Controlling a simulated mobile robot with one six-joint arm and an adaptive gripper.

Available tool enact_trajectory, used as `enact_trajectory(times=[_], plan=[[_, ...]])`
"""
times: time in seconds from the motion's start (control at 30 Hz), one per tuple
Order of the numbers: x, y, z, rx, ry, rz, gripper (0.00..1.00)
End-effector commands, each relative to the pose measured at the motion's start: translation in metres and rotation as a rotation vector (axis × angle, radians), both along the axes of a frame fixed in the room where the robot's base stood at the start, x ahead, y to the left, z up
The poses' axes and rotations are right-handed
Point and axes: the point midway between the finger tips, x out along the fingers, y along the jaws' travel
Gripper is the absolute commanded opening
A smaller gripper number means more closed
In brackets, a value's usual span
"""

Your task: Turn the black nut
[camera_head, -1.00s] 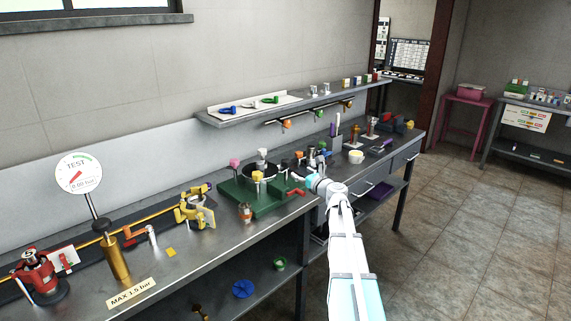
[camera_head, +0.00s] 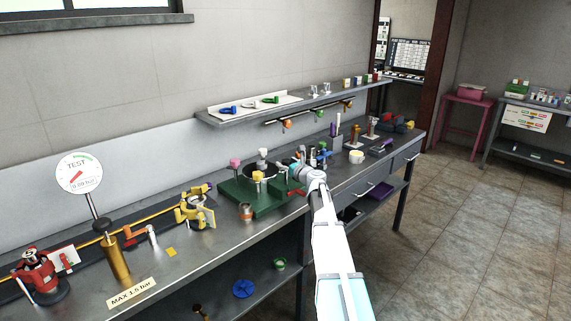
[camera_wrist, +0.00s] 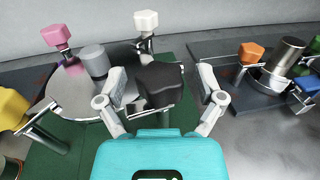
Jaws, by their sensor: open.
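The black nut (camera_wrist: 160,82) is a hexagonal black head on a post at the near right of the round metal lid (camera_wrist: 80,92) in the wrist view. My gripper (camera_wrist: 163,92) is open, with one grey finger on each side of the black nut. The fingers look apart from the nut, though I cannot tell exact depth. In the head view my gripper (camera_head: 299,165) is at the right side of the green base (camera_head: 265,203), and the black nut is hidden there behind my arm.
Around the lid stand a yellow nut (camera_wrist: 12,108), a pink nut (camera_wrist: 56,35) and a white nut (camera_wrist: 146,20). A grey knob (camera_wrist: 94,60) rises from the lid. An orange nut (camera_wrist: 251,53) and a metal cylinder (camera_wrist: 287,55) stand to the right.

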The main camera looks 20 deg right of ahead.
Motion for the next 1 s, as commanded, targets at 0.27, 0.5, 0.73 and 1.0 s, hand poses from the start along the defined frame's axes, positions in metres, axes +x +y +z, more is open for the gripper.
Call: enact_trajectory(times=[0.27,0.5,0.73,1.0], plan=[[-0.0004,-0.0004,0.0,0.0,0.0,0.0,0.7],[-0.0005,-0.0006,0.0,0.0,0.0,0.0,0.26],[-0.0005,0.0018,0.0,0.0,0.0,0.001,0.04],[-0.0014,0.0009,-0.0001,0.0,0.0,-0.035,0.04]])
